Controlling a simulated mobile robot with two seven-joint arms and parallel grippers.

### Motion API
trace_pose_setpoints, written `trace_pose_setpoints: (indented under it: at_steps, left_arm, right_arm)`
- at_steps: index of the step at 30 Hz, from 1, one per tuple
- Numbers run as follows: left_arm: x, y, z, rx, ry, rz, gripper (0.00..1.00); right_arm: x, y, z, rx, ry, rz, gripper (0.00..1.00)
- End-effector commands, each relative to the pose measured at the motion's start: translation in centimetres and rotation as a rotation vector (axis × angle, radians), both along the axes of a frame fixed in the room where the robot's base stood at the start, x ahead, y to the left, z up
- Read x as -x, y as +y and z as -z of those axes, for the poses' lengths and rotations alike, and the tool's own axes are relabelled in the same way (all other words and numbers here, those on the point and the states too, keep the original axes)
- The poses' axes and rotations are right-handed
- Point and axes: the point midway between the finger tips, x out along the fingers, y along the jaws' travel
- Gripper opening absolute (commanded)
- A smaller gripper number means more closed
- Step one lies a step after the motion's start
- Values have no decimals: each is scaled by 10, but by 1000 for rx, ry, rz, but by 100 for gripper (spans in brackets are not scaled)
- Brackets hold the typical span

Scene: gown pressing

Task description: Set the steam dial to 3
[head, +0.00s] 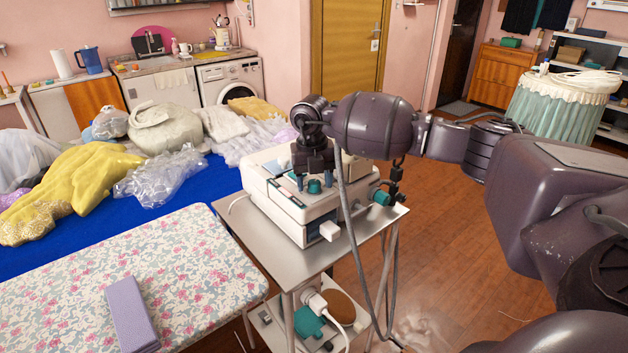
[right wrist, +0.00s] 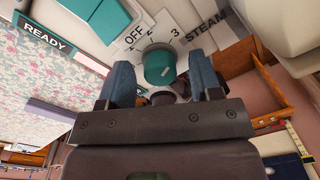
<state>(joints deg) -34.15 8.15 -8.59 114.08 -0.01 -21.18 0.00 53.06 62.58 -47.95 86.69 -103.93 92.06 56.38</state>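The teal steam dial (head: 314,187) is on the top of the white steam unit (head: 270,200). In the right wrist view the dial (right wrist: 159,66) has printed marks around it, with OFF, 2, 3 and the word STEAM legible. A small pale mark shows on the dial, but I cannot tell which setting it points to. My right gripper (head: 313,180) points down over the unit. In the right wrist view its blue fingers (right wrist: 160,70) are apart, one on each side of the dial; contact is unclear. My left gripper is out of view.
The unit stands on a metal cart (head: 353,235); a grey hose hangs beside it. A teal knob (head: 381,197) sticks out at its right. A floral ironing board (head: 200,265) with a lilac block (head: 131,315) is at left. A READY label (right wrist: 46,38) is near the dial.

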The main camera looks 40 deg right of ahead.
Motion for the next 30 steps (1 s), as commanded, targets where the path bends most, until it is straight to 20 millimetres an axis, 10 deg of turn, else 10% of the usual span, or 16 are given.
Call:
trace_pose_setpoints:
  at_steps: [11,30]
  left_arm:
    - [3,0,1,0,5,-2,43]
    - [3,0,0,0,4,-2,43]
  right_arm:
    - [-1,0,-10,0,-1,-1,58]
    - [-2,4,-103,-1,0,0,58]
